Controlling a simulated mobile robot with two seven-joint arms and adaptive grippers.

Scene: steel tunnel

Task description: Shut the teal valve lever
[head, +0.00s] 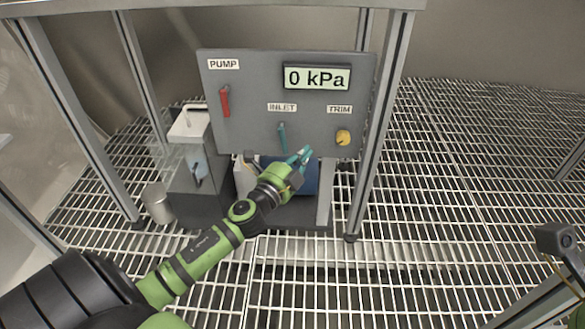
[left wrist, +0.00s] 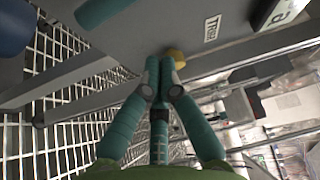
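The teal valve lever (head: 282,137) sits under the INLET label on the grey panel (head: 250,105) and points down. My left gripper (head: 303,155) is at the panel's lower edge, to the right of and a little below the lever, apart from it in the head view. In the left wrist view its teal fingers (left wrist: 160,66) meet at the tips with nothing seen between them. A teal bar, apparently the lever (left wrist: 100,12), shows at the top left there, away from the fingertips. My right gripper is not in view.
The panel also carries a red PUMP lever (head: 225,101), a yellow TRIM knob (head: 343,137) close to my left fingers, and a display (head: 316,78) reading 0 kPa. Metal posts (head: 378,125) flank it. A metal can (head: 157,203) stands at left.

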